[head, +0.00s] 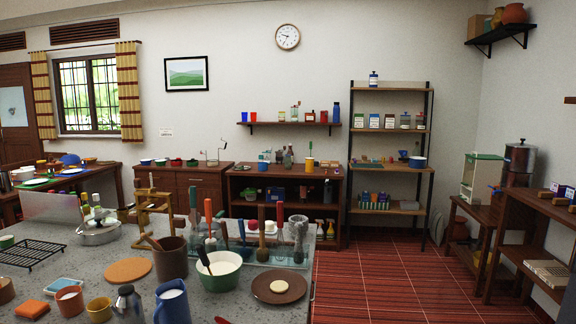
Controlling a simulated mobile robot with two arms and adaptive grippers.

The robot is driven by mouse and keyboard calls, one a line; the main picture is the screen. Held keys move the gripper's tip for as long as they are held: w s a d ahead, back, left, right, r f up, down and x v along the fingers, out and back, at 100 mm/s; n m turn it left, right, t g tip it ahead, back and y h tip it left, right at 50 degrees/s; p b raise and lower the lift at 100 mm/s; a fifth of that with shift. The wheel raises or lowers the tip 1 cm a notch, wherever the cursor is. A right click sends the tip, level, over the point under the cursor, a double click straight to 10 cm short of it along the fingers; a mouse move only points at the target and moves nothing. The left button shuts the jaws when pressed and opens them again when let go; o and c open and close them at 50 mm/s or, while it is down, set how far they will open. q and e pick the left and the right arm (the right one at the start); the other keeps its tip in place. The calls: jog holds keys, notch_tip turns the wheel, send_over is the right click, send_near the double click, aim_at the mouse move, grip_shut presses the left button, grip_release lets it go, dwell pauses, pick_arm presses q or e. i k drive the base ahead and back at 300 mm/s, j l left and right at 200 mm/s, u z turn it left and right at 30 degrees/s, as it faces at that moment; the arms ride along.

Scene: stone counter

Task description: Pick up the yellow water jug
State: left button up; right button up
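I cannot make out a clear yellow water jug in the head view. A small yellow mug (99,309) stands at the front of the stone counter (225,300). A blue jug (172,304) with a white inside stands to its right, partly cut off by the bottom edge. Small yellow bottle-like items (330,229) sit low in the far wooden shelf unit, too small to identify. Neither of my grippers shows.
The counter also holds a green bowl (219,272), a brown cup (170,259), a brown plate (280,287), a metal bottle (127,304), a wire rack (31,254) and a utensil rack (270,252). The red tiled floor (385,280) to the right is clear.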

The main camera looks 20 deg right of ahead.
aim_at(310, 164)
jog(key=l+z, duration=0.15)
jog(key=l, duration=0.2)
jog(key=i+l+z, duration=0.15)
jog(key=l, duration=0.15)
jog(key=i+l+z, duration=0.35)
jog(key=i+l, duration=0.45)
jog(key=i+l+z, duration=0.4)
jog(key=i+l, duration=0.4)
jog(key=i+u, duration=0.2)
jog(key=i, duration=1.85)
jog(key=i+u, duration=0.25)
jog(key=i, duration=0.25)
jog(key=i+l+u, duration=0.2)
jog(key=i, duration=0.25)
jog(key=i+l+u, duration=0.25)
jog(key=i, duration=0.25)
jog(key=i+l+u, duration=0.2)
jog(key=i+l, duration=0.15)
jog(key=i, duration=0.1)
